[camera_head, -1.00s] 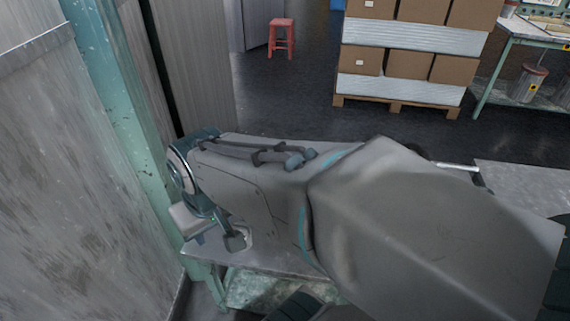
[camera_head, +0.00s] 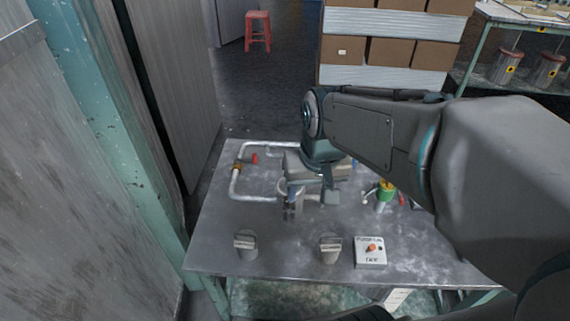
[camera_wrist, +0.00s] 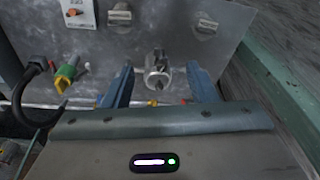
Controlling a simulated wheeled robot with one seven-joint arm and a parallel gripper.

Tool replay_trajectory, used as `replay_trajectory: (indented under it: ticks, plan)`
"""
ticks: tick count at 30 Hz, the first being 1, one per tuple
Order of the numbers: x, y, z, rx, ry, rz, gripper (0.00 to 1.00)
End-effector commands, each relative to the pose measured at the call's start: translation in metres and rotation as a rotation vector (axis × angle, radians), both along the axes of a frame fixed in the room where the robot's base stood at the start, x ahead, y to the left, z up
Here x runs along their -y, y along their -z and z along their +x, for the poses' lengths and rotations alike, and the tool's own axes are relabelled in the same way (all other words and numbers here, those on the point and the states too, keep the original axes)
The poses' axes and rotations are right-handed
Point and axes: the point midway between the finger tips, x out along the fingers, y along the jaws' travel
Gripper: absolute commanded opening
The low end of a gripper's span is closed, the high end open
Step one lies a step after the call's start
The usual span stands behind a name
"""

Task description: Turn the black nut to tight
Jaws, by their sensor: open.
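My gripper (camera_head: 308,192) is open above the metal table (camera_head: 215,245) in the head view. In the wrist view its two blue-grey fingers (camera_wrist: 157,72) stand apart, with a round grey metal fitting (camera_wrist: 158,80) between them. The fitting shows a dark slot or gap and is clear of both fingers as far as I can see. In the head view a grey cylindrical fitting (camera_head: 291,200) with dark parts stands at the gripper's left side, partly hidden by it. I cannot clearly pick out the black nut, or tell how tight it is.
A bent pipe (camera_head: 236,186) with a red handle (camera_head: 255,159) lies behind and left. A green-yellow valve (camera_head: 386,191) is to the right. Two grey blocks (camera_head: 246,246) (camera_head: 330,248) and a box with a red knob (camera_head: 370,252) stand at the front. Bare table lies between.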

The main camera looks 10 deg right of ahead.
Motion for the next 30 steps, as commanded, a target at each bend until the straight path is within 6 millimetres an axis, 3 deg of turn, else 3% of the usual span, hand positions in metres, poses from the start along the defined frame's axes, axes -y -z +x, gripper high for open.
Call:
replay_trajectory:
  ticks: [1, 9, 15, 23, 30]
  plan:
    - [0.0, 0.013, 0.018, -0.022, 0.013, 0.01, 0.52]
    - [0.008, 0.054, 0.109, -0.125, 0.112, 0.038, 0.52]
    - [0.011, 0.082, 0.154, -0.17, 0.157, 0.025, 0.52]
    - [0.012, 0.098, 0.171, -0.186, 0.174, 0.015, 0.52]
    - [0.01, 0.139, 0.17, -0.19, 0.174, 0.016, 0.52]
